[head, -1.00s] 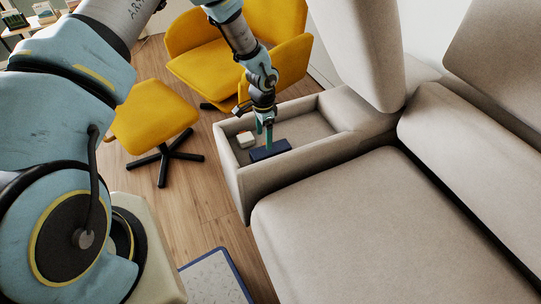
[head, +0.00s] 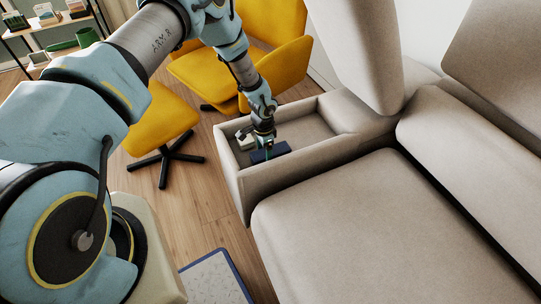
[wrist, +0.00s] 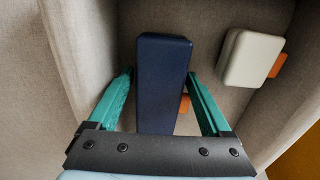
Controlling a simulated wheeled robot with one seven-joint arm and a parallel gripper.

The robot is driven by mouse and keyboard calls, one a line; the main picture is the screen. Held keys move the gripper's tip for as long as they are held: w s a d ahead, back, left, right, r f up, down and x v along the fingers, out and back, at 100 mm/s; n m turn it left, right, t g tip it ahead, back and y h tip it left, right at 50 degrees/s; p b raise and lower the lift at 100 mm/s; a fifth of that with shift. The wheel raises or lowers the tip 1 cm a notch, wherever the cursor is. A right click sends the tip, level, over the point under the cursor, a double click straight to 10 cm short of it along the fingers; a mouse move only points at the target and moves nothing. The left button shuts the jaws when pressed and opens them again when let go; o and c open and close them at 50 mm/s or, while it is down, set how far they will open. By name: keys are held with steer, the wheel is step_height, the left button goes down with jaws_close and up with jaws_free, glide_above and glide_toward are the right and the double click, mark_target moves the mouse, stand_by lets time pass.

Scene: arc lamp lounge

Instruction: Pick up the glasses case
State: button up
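The glasses case appears to be the dark blue oblong box (wrist: 162,75) lying in the beige open compartment of the sofa; it also shows in the head view (head: 272,152). In the wrist view my gripper (wrist: 160,85) is open, with one teal finger on each side of the blue case. A gap shows between the case and each finger at the near end. In the head view my gripper (head: 267,154) is low over the case and hides part of it. I cannot tell whether the fingertips touch the case.
A cream box (wrist: 250,58) with an orange tab lies to the right of the case in the wrist view. Compartment walls (head: 242,183) rise around both. A yellow chair (head: 280,40) and yellow stool (head: 160,118) stand nearby. A seat cushion (head: 350,220) lies in front.

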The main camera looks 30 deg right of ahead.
steer(key=c, duration=1.1)
